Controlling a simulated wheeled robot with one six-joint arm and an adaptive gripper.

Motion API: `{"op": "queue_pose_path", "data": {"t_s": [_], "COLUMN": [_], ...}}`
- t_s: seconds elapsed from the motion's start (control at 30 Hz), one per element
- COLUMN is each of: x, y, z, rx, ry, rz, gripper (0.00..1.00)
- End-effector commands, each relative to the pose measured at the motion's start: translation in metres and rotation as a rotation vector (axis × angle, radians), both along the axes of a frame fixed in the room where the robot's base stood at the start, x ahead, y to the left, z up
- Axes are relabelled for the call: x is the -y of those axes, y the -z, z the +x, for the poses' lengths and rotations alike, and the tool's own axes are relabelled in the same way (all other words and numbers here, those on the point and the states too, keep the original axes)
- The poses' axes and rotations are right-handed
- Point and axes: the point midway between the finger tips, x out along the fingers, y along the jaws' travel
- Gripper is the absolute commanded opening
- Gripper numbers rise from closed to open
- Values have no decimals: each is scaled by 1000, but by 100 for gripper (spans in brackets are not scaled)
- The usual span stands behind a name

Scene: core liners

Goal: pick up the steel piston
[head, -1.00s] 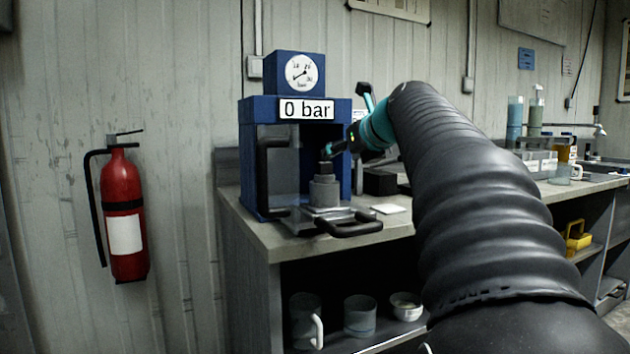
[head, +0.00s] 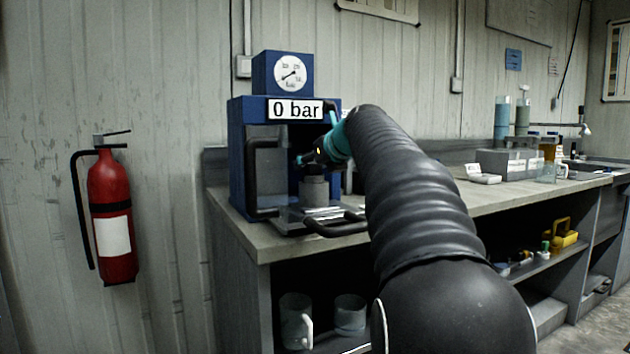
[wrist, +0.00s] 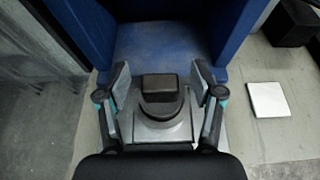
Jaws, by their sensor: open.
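The steel piston (head: 316,190) is a grey cylinder standing upright on the base of the blue press (head: 237,160). Its dark block-shaped top (wrist: 160,84) and part of its round body show in the wrist view. My gripper (head: 303,161) is at the press opening, at the height of the piston's top. In the wrist view the fingers of my gripper (wrist: 160,74) are spread, one on each side of the dark top, with gaps on both sides. The piston's lower part is hidden in the wrist view.
Black handles (head: 336,226) stick out at the front of the press, and its blue side walls stand close around my gripper. A white square (wrist: 267,99) lies on the bench to the right. A red fire extinguisher (head: 112,210) is on the left wall.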

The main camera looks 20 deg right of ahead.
Motion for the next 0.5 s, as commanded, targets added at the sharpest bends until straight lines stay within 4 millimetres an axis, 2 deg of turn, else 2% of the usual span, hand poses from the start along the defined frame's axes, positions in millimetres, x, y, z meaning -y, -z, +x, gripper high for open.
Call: {"op": "queue_pose_path", "data": {"t_s": [0.07, 0.3, 0.33, 0.5], "x": [0, 0, 0, 0], "y": [0, 0, 0, -1], "z": [0, 0, 0, 0], "rx": [0, 0, 0, 2], "ry": [0, 0, 0, 0], "rz": [0, 0, 0, 0], "gripper": [64, 4, 0, 0]}}
